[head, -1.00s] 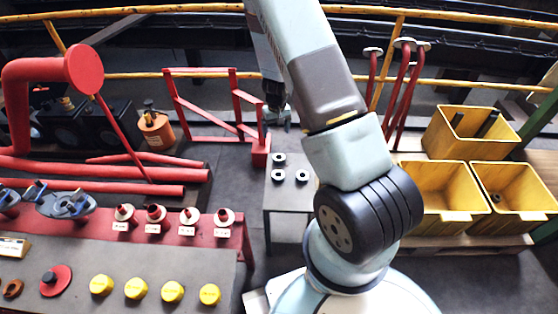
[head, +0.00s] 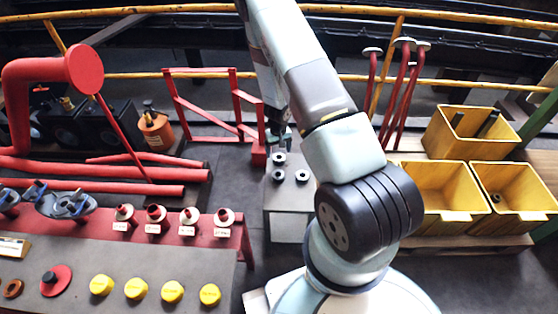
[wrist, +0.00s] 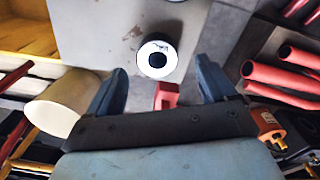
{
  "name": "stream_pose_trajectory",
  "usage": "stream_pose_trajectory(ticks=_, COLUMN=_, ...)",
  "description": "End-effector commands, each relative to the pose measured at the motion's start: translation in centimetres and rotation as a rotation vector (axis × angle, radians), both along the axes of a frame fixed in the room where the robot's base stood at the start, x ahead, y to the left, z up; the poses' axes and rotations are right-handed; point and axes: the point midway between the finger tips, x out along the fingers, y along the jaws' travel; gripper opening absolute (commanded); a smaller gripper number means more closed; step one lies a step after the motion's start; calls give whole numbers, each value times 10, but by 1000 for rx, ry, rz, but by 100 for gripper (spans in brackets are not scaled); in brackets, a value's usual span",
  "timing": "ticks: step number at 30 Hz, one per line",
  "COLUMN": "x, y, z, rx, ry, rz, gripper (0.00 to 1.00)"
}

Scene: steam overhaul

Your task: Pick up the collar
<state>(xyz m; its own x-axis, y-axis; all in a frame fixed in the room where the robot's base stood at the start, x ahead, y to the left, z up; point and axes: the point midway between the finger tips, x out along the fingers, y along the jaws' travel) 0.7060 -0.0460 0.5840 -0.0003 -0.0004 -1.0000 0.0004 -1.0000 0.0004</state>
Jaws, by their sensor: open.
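Three dark collars with pale top faces and dark holes lie on a small grey table (head: 287,195) in the head view: a far one (head: 279,159), a near left one (head: 278,175) and a near right one (head: 302,176). My gripper (head: 279,140) is open and empty, above the table's far edge by the far collar. In the wrist view one collar (wrist: 157,57) shows ahead of the gap between my open fingers (wrist: 162,70), apart from both. Another is cut off at the top edge (wrist: 175,1).
A red post (head: 259,155) of a red frame stands close to the table's far left corner. Yellow bins (head: 440,213) stand at the right; one holds a small dark round part (head: 495,198). A red-edged bench (head: 240,218) with valves and yellow caps is at the left.

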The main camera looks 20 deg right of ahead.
Motion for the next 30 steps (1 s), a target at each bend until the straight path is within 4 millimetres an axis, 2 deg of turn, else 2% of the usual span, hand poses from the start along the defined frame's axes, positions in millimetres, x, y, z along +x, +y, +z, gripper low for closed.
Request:
stream_pose_trajectory(ticks=12, x=1, y=-4, z=-46, rx=1, ry=1, rz=0, gripper=85)
stream_pose_trajectory(ticks=22, x=1, y=-4, z=-50, rx=0, ry=-1, rz=-1, gripper=85)
stream_pose_trajectory(ticks=30, x=1, y=-4, z=-50, rx=0, ry=-1, rz=0, gripper=60)
